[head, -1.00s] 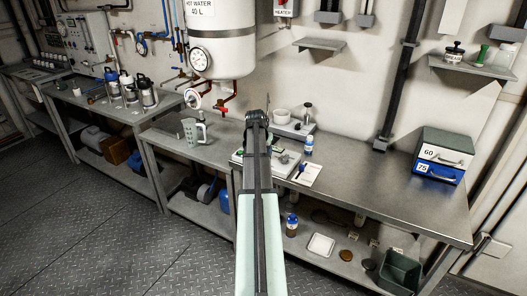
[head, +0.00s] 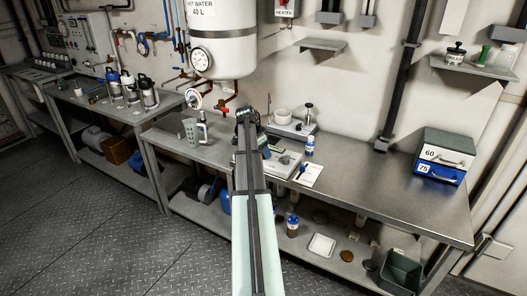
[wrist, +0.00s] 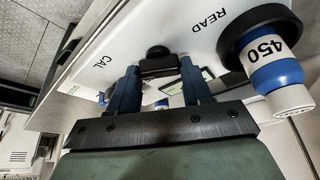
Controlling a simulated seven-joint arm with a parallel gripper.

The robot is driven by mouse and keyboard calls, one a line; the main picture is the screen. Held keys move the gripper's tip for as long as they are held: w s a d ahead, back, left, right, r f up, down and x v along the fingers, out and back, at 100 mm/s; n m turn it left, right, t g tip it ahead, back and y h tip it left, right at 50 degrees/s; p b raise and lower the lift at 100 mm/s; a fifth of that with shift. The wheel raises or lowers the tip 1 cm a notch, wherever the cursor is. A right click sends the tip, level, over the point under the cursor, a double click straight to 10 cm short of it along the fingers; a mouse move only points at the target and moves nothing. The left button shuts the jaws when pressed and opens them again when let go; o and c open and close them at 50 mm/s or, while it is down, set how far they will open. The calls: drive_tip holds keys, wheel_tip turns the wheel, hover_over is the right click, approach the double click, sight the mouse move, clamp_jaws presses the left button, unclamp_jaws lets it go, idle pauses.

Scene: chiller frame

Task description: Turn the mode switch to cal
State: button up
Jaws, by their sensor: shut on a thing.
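In the wrist view my gripper (wrist: 159,70) is shut on the black mode switch (wrist: 157,52), with one dark blue finger on each side of it. The switch stands on a white instrument panel (wrist: 150,25). The word CAL (wrist: 100,62) is printed left of the switch and READ (wrist: 209,20) to its right. I cannot tell which word the switch points at. In the head view the instrument (head: 287,160) sits on the steel bench, partly behind my arm. My fingertips and the switch are hidden there.
A blue and white vial marked 450 (wrist: 268,62) stands in a black ring close to the right of my gripper. In the head view a grey jug (head: 192,132) stands left of my arm, and a blue bottle (head: 309,146) right. The bench's right-middle is clear.

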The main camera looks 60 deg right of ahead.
drive_tip(key=shift+a, duration=0.1)
idle(0.4)
drive_tip(key=o, duration=1.1)
drive_tip(key=shift+c, duration=0.2)
drive_tip(key=shift+r, duration=0.1)
drive_tip(key=v, duration=1.3)
drive_tip(key=shift+r, duration=0.25)
drive_tip(key=shift+w, duration=0.15)
